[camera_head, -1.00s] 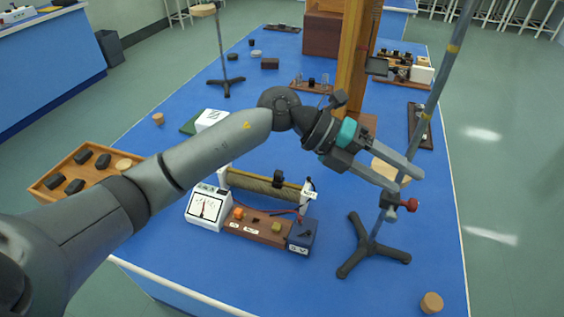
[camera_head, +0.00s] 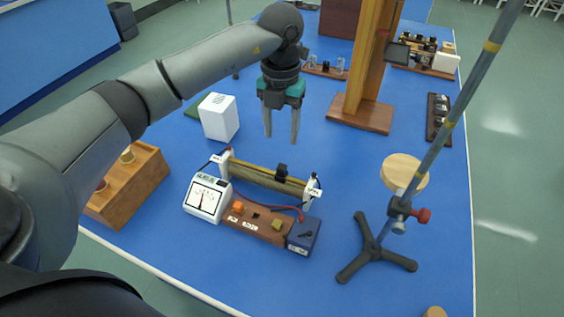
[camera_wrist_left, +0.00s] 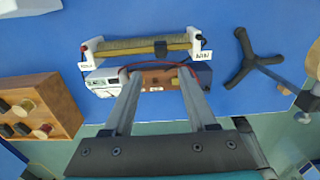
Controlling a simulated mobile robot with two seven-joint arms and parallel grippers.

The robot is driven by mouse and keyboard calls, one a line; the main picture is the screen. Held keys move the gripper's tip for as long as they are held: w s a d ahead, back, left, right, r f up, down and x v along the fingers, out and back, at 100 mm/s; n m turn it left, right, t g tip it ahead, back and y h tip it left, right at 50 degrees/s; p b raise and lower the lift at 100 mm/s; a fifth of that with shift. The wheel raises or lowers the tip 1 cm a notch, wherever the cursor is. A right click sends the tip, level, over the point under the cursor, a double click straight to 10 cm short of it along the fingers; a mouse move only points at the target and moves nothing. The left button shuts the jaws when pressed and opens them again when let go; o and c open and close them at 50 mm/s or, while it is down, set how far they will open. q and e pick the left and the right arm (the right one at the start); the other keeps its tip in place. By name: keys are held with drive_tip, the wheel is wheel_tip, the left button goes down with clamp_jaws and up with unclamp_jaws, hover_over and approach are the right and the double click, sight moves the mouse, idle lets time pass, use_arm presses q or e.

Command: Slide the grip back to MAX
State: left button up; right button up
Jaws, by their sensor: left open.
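The slide rheostat (camera_head: 257,178) lies on the blue bench, a wound tube with a rod above it between two white end posts. Its black grip (camera_head: 281,170) sits on the rod, right of the middle. In the left wrist view the grip (camera_wrist_left: 160,48) is between the end posts. Small labels mark both ends; I cannot read them surely. My left gripper (camera_head: 281,138) points down, open and empty, above and behind the rheostat, apart from the grip. Its fingers also show in the left wrist view (camera_wrist_left: 159,78). My right gripper is out of view.
A white meter (camera_head: 207,198) and a wooden switch board (camera_head: 256,224) with a blue box (camera_head: 303,236) stand in front of the rheostat. A tripod stand (camera_head: 374,248) rises at right. A wooden box (camera_head: 130,190) is at left, a white block (camera_head: 219,117) behind.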

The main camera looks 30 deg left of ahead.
sight(281, 166)
use_arm(q)
wheel_tip(281, 166, down, 11)
drive_tip(key=shift+r+b, duration=0.1)
drive_tip(key=shift+b, duration=0.3)
clamp_jaws()
idle(1.3)
